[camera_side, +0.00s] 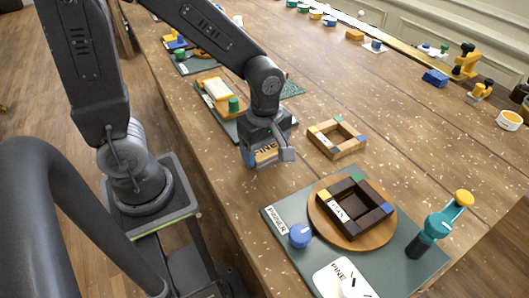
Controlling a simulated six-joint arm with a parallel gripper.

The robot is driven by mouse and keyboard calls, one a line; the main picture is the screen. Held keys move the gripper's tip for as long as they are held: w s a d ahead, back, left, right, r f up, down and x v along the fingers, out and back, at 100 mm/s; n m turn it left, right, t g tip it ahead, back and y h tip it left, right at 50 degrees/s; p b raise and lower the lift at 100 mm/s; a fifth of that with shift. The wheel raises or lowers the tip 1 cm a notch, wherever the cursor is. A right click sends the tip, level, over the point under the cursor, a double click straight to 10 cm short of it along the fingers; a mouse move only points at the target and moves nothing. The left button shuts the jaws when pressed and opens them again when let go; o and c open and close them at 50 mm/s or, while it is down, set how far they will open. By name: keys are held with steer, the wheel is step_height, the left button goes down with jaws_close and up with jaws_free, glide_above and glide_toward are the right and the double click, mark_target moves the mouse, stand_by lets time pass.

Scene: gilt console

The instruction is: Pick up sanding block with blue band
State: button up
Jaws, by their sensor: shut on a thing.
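My gripper (268,160) is shut on a small tan sanding block (266,156) with a pale label that seems to read "FINE". Blue shows at the block's left end, beside the finger. The gripper points down over the wooden table, left of a light wooden frame. The fingers and gripper body hide part of the block. I cannot tell how far it is above the table.
The light wooden frame (336,150) lies just right. In front, a green mat (278,236) bears a round board (388,236) with a dark frame (337,228), a blue knob (300,236) and a teal tool (436,228). Another mat with a green cylinder (234,104) lies behind left.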

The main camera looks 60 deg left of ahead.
steer(key=c, duration=0.3)
steer(key=shift+r, duration=0.5)
steer(key=r, duration=0.3)
steer(key=shift+a+r, duration=0.3)
steer(key=s+a+r, duration=0.3)
steer(key=a+r, duration=0.3)
steer(key=a, duration=0.4)
steer(key=shift+a+r, duration=0.2)
steer(key=shift+a, duration=0.15)
steer(key=o, duration=0.4)
steer(key=c, duration=0.3)
